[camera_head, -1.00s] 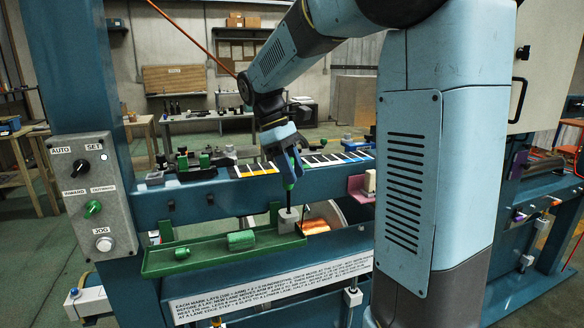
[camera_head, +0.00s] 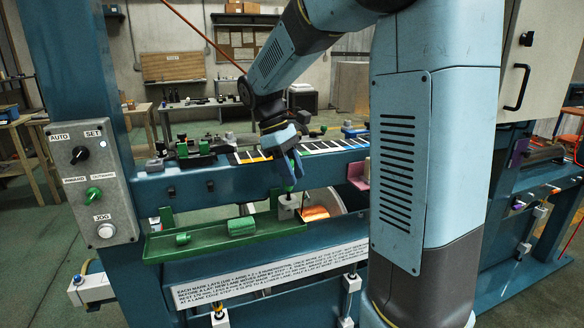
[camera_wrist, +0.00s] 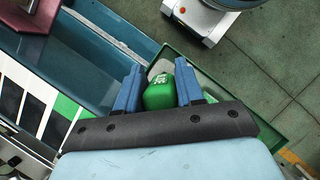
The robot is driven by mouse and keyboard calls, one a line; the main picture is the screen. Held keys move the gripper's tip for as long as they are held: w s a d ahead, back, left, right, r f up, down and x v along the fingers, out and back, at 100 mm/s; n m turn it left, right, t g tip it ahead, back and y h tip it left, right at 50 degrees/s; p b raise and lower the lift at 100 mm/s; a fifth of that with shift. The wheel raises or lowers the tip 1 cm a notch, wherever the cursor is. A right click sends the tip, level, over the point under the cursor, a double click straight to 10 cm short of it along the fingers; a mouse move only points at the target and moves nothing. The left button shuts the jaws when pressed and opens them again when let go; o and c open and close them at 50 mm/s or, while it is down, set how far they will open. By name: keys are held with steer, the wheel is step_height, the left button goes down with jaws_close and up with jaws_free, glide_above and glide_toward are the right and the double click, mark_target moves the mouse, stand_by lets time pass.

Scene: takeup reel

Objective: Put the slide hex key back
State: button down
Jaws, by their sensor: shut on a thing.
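My gripper (camera_head: 291,168) is shut on the green handle of the slide hex key (camera_head: 290,188). In the wrist view the handle (camera_wrist: 159,93) sits between the two blue fingers, its top with white marking facing the camera. The key hangs roughly upright over the small grey block (camera_head: 288,208) at the right end of the green tray (camera_head: 190,252). Only a short bit of dark shaft shows between handle and block. The tip is hidden, so I cannot tell how deep it sits in the block.
Green cylinders, one larger (camera_head: 241,226) and one smaller (camera_head: 183,239), lie in the tray left of the block. A copper-coloured reel (camera_head: 315,212) is just right of it. The striped rail (camera_head: 310,148) runs behind, and a control box (camera_head: 92,185) stands at left.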

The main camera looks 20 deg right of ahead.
steer(key=shift+f, duration=1.3)
steer(key=c, duration=0.6)
jaws_free()
steer(key=shift+o, duration=0.4)
steer(key=o, duration=0.5)
steer(key=shift+v, duration=5)
steer(key=shift+w+r, duration=0.1)
